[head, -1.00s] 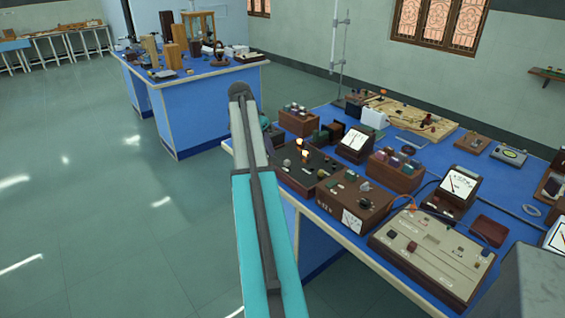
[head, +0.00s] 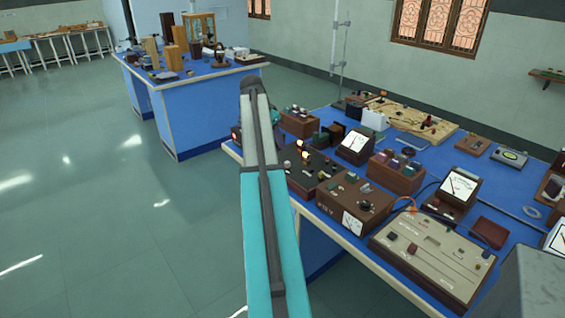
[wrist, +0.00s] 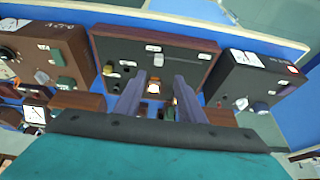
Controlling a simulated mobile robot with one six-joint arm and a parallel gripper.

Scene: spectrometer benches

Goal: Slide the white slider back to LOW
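A black-panelled box with a brown wooden rim (wrist: 205,62) lies at the top centre of the wrist view. In the head view the box (head: 322,163) stands at the near left edge of the right bench. Small white pieces show on its panel: one near the middle (wrist: 153,48) and one to the left (wrist: 128,63). I cannot tell which is the slider, nor read any LOW mark. My gripper (wrist: 160,78) is over the box's near part, its two fingers apart with a lit lamp (wrist: 153,88) showing between them. In the head view my arm hides most of the gripper.
A brown meter box (head: 352,200) and a beige panel (head: 440,245) stand to the right on the blue bench. A wooden block with knobs (head: 300,122) stands behind the black box. Another dark box (wrist: 250,75) is close on the right in the wrist view. Open floor lies left.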

